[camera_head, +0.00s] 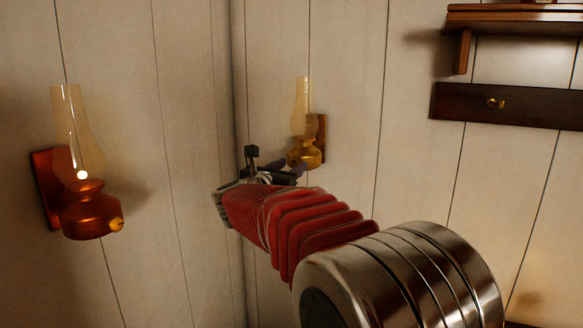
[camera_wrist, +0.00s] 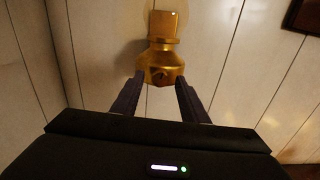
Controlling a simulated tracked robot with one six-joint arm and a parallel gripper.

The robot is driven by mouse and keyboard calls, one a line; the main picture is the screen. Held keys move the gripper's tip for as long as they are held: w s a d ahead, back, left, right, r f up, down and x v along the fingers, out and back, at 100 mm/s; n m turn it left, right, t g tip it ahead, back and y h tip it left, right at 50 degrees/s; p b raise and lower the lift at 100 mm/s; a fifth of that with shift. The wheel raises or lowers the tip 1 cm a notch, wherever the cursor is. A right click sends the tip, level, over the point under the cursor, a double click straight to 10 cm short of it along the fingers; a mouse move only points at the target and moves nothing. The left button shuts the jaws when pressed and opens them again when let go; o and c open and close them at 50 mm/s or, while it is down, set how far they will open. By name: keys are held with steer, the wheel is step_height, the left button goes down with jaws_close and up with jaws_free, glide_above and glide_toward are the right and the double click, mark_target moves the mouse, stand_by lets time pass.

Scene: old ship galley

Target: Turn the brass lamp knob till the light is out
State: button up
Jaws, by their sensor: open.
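A brass lamp (camera_head: 305,152) with a clear glass chimney hangs on the wall right of the corner. In the wrist view its round brass body (camera_wrist: 161,58) is straight ahead, with a small darker knob (camera_wrist: 158,78) low on its front. No bright flame shows in it in the head view; a small pale spot shows above it in the wrist view. My gripper (camera_wrist: 159,88) is open, its two dark fingers spread to either side below the lamp's body. The knob lies between their tips in the picture; I cannot tell any contact. In the head view my gripper (camera_head: 272,170) partly covers the lamp's underside.
A copper-red lamp (camera_head: 90,212) with a glowing flame and a brass knob (camera_head: 116,225) hangs on the left wall. A dark rail (camera_head: 530,106) with a brass hook and a wooden shelf (camera_head: 510,20) are at upper right. The pale plank walls between are bare.

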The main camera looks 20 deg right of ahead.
steer(key=shift+w+d, duration=0.15)
jaws_close()
stand_by(0.4)
